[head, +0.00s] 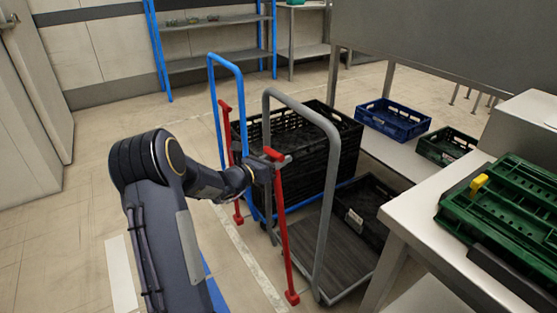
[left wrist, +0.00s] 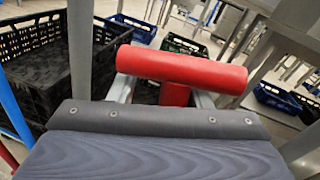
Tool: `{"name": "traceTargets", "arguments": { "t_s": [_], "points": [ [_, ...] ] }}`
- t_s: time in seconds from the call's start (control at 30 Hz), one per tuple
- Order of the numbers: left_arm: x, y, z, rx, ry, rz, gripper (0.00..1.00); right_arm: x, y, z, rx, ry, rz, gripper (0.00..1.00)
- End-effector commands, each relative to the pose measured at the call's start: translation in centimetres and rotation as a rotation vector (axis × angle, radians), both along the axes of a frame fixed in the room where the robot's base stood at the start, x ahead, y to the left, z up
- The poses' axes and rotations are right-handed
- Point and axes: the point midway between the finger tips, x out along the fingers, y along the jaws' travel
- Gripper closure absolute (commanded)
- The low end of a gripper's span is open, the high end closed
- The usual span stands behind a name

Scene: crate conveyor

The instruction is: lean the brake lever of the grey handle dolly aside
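The grey handle dolly has a tall grey hoop handle (head: 326,210) and a low dark deck (head: 335,250). Its red brake lever (head: 283,230) stands nearly upright on the near left side, with a short red crossbar on top. The crossbar (left wrist: 180,68) fills the middle of the left wrist view. My left gripper (head: 281,161) is at the lever's upper end, just below the crossbar. Its grey fingers stand on either side of the red stem (left wrist: 175,95), with a gap visible on the left, so it looks open around it. The fingertips are partly hidden. My right gripper is not in view.
A blue handle dolly (head: 212,95) with its own red lever (head: 228,140) stands behind, carrying black crates (head: 345,125). A black crate (head: 372,205) sits on the grey dolly. A table (head: 420,225) with green crates (head: 510,200) stands right. Floor at left is clear.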

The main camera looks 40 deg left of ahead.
Motion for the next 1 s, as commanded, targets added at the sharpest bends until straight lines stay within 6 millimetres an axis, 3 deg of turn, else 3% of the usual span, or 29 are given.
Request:
{"name": "traceTargets", "arguments": {
  "t_s": [0.27, 0.7, 1.0],
  "points": [
    [-0.4, 0.0, 0.0, 0.001, 0.001, -0.003, 0.56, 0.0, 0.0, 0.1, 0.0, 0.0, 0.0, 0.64],
    [-6.8, 1.4, 0.3, 0.0, 0.001, 0.0, 0.56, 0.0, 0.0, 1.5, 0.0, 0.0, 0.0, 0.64],
    [-7.6, 1.5, 0.3, 0.001, 0.0, -0.002, 0.56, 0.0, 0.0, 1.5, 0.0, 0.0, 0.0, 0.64]
  ]
}}
